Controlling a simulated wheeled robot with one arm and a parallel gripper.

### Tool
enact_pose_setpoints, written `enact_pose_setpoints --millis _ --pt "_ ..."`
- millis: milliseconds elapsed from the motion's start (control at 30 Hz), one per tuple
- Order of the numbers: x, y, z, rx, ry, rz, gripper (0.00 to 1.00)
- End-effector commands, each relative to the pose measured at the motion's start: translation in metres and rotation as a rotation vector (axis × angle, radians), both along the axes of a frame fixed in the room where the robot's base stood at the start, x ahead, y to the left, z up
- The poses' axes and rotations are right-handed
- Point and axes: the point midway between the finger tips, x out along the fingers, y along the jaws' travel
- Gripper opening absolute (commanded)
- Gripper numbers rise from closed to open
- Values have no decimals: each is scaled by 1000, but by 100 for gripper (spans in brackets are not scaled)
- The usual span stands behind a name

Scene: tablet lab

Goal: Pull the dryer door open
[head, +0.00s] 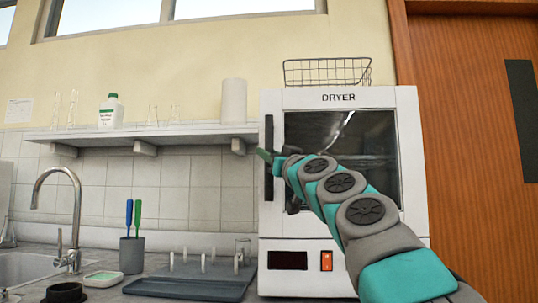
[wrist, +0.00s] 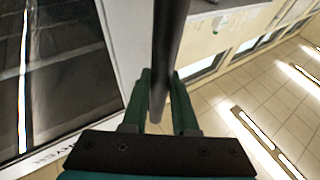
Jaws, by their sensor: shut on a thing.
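The white dryer (head: 340,225) stands on the counter at the right in the head view, marked DRYER. Its door has a dark glass window (head: 375,145) and looks closed. A dark vertical bar handle (head: 269,135) runs down the left side of the door. My gripper (head: 268,157) is at the handle, about mid-height. In the wrist view the handle (wrist: 168,50) passes between the two green fingers of my gripper (wrist: 160,100), which are shut on it. The dryer window (wrist: 60,70) fills the left of that view. My arm hides part of the door in the head view.
A wire basket (head: 327,72) sits on top of the dryer. A shelf (head: 140,134) with a bottle (head: 111,112) and glassware is to the left. Below it stand a drying rack (head: 200,275), a cup with brushes (head: 132,255) and a tap (head: 72,215). A wooden door (head: 470,120) is at the right.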

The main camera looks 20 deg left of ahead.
Motion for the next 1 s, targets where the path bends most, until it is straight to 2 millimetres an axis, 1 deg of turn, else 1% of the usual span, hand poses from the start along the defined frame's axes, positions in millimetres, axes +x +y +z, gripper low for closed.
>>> enact_pose_setpoints --millis 33,133,167,1000 --pt "0 0 0 0 0 0 12" --pt "0 0 0 0 0 0 1" --pt "0 0 0 0 0 0 0" --pt "0 0 0 0 0 0 0"
